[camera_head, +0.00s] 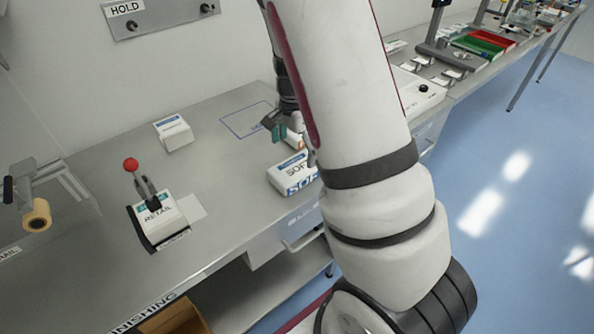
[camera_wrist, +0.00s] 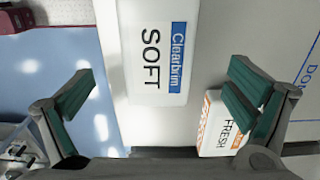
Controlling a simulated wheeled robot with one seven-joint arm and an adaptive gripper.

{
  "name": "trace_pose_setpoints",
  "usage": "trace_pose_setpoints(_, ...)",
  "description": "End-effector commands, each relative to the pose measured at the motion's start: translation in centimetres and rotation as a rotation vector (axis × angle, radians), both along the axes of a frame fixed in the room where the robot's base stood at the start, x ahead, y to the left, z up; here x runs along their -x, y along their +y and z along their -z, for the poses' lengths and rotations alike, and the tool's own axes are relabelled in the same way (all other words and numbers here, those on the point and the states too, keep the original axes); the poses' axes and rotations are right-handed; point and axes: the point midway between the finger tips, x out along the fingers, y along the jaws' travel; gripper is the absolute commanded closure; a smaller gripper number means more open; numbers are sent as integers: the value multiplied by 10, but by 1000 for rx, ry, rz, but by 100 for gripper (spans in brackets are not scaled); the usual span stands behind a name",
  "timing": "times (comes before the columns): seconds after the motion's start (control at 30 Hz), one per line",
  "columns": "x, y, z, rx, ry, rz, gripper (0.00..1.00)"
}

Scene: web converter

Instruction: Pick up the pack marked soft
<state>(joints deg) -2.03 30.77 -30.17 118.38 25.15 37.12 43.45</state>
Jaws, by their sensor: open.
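The pack marked SOFT (camera_head: 293,174) is a white block with a blue label, lying on the grey bench near its front edge, partly behind my arm. In the wrist view the soft pack (camera_wrist: 157,50) is at the top middle, its far end cut off by the frame. My gripper (camera_wrist: 155,105) is open and empty, its two green-padded fingers spread wide, with the soft pack ahead of the gap between them. In the head view my gripper (camera_head: 280,128) is above the bench, behind the soft pack and mostly hidden by my arm.
A pack marked FRESH (camera_wrist: 218,125) lies close to the right finger. A white pack (camera_head: 174,133) stands at the back. A tape dispenser (camera_head: 37,215) is at left. The mid bench (camera_head: 222,165) is clear.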

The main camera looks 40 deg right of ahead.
Motion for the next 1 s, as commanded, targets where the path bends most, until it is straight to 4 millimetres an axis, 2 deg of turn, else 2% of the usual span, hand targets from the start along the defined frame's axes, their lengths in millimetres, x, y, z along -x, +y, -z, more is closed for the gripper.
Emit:
trace_pose_setpoints(0.1,0,0,14,-1,1,0,2)
trace_pose_setpoints(0.3,2,-2,25,0,1,1,2)
trace_pose_setpoints(0.6,4,-8,65,-1,2,0,2)
trace_pose_setpoints(0.93,3,-7,71,0,-1,-1,2)
trace_pose_setpoints(1.0,3,-7,71,0,-1,-1,18)
